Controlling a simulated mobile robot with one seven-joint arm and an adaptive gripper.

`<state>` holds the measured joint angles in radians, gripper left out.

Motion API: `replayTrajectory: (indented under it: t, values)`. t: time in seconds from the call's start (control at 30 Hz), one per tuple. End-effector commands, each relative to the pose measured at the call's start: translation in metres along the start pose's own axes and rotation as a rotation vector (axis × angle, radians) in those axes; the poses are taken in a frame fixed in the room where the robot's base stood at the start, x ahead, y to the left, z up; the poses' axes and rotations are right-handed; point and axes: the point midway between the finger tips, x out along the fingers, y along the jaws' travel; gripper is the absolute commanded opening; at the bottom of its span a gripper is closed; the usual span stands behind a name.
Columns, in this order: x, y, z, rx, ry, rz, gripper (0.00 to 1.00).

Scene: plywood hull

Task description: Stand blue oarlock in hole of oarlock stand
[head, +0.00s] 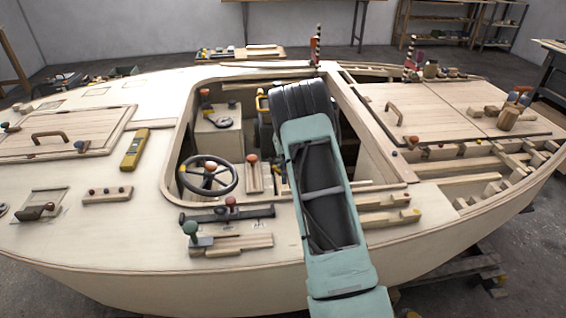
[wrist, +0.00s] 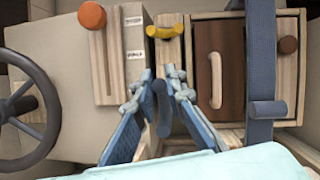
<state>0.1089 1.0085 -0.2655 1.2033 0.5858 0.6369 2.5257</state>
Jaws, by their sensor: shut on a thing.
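My gripper (wrist: 160,80) shows in the wrist view, its two light blue fingers closed in around a slim dark blue-grey piece. This piece looks like the blue oarlock (wrist: 162,112) and sits between the fingers, partly covered by them. Ahead of the fingertips is a pale wooden block that looks like the oarlock stand (wrist: 168,60). A yellow U-shaped oarlock (wrist: 168,32) is at its far end. I cannot make out an empty hole in the stand. In the head view my arm reaches into the cockpit, and the gripper is hidden.
In the wrist view, an orange-knobbed slider (wrist: 92,16) and steering wheel (wrist: 25,115) are left. A brown-fronted box with a pale handle (wrist: 216,80), a blue strap-like bar (wrist: 262,60) and a brown knob (wrist: 288,45) are right. The cockpit coaming (head: 178,150) surrounds the opening.

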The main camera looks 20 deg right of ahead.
Motion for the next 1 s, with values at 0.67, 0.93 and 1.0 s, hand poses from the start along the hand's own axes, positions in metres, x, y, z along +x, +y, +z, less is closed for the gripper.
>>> replayTrajectory:
  t: [0.67, 0.93, 1.0]
  values:
    - [0.033, -0.002, -0.014, 0.0, -0.001, -0.001, 0.0]
    - [0.046, -0.003, -0.019, 0.0, 0.0, -0.001, 0.0]
    - [0.049, -0.003, -0.02, 0.0, 0.0, -0.001, 0.0]
